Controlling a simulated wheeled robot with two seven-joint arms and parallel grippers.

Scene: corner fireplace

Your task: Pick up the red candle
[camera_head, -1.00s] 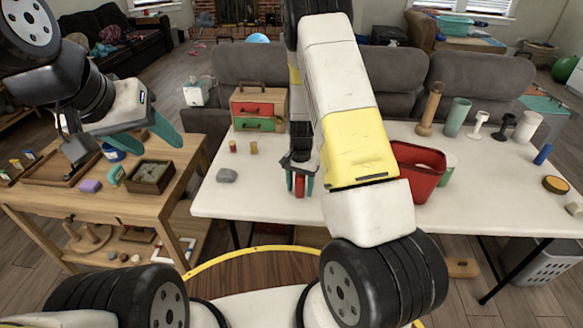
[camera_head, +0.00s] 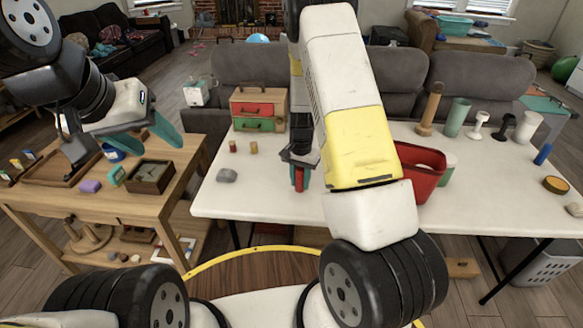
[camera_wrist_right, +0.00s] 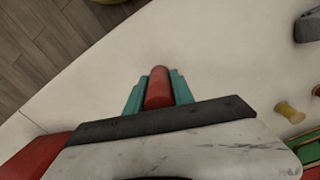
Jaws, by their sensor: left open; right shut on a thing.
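The red candle (camera_head: 299,179) is at the white table near its front edge, between the teal fingers of my right gripper (camera_head: 300,178). In the right wrist view the red candle (camera_wrist_right: 158,86) sits between both fingers of the right gripper (camera_wrist_right: 158,92), which is shut on it. Whether its lower end touches the tabletop cannot be told. My left gripper (camera_head: 152,136) is open and empty above the wooden table at the left.
The white table (camera_head: 260,195) bears a grey stone (camera_head: 227,175), a small red cylinder (camera_head: 232,146), a wooden spool (camera_head: 254,147), a drawer box (camera_head: 257,108) and a red bin (camera_head: 420,172). The wooden table (camera_head: 185,165) at left holds trays.

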